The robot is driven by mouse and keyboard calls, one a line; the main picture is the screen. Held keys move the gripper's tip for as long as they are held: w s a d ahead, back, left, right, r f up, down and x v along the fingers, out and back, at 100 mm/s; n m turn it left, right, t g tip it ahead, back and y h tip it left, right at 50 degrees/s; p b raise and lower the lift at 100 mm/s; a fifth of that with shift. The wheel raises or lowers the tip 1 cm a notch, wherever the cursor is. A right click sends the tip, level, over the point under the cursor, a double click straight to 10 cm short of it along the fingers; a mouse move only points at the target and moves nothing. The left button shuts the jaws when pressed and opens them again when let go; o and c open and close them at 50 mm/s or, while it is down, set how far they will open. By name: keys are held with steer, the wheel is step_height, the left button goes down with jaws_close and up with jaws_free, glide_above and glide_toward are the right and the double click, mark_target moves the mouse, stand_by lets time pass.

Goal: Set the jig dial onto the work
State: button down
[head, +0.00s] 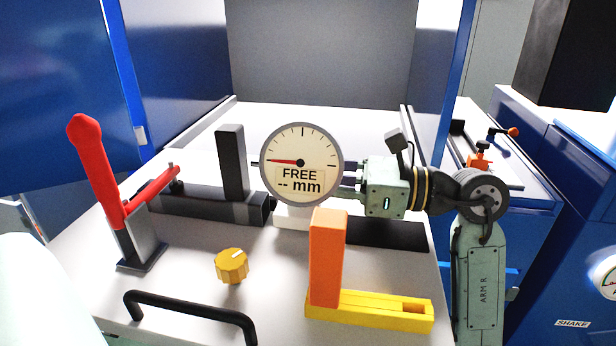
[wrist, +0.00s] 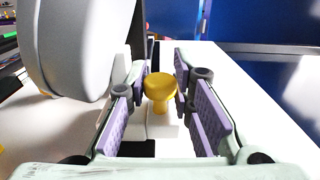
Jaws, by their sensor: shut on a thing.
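The round dial (head: 302,150) faces me with its needle pointing left, and its face reads "FREE" and "-- mm". Its grey back fills the left of the wrist view (wrist: 80,45). My gripper (wrist: 161,90) reaches in from the right behind the dial, so the dial hides its fingertips in the head view. In the wrist view, its purple pads are shut on a yellow knob (wrist: 160,87) with a narrower stem below. A white block (head: 292,216) lies below the dial, partly hidden by the orange upright. I cannot tell which piece is the work.
A dark post (head: 231,162) and rail (head: 205,206) stand left of the dial. A red lever (head: 97,170) rises at far left. A second yellow knob (head: 232,264), a black handle (head: 190,308) and an orange upright (head: 325,258) on a yellow base (head: 375,311) sit in front. Blue walls flank the bench.

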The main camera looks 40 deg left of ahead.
steer(key=shift+a+f+b, duration=0.1)
steer(key=shift+f+b, duration=0.1)
steer(key=shift+b, duration=0.9)
steer(key=shift+s+r, duration=0.1)
steer(key=shift+r, duration=0.15)
steer(key=c, duration=1.7)
jaws_free()
steer(key=v, duration=1.2)
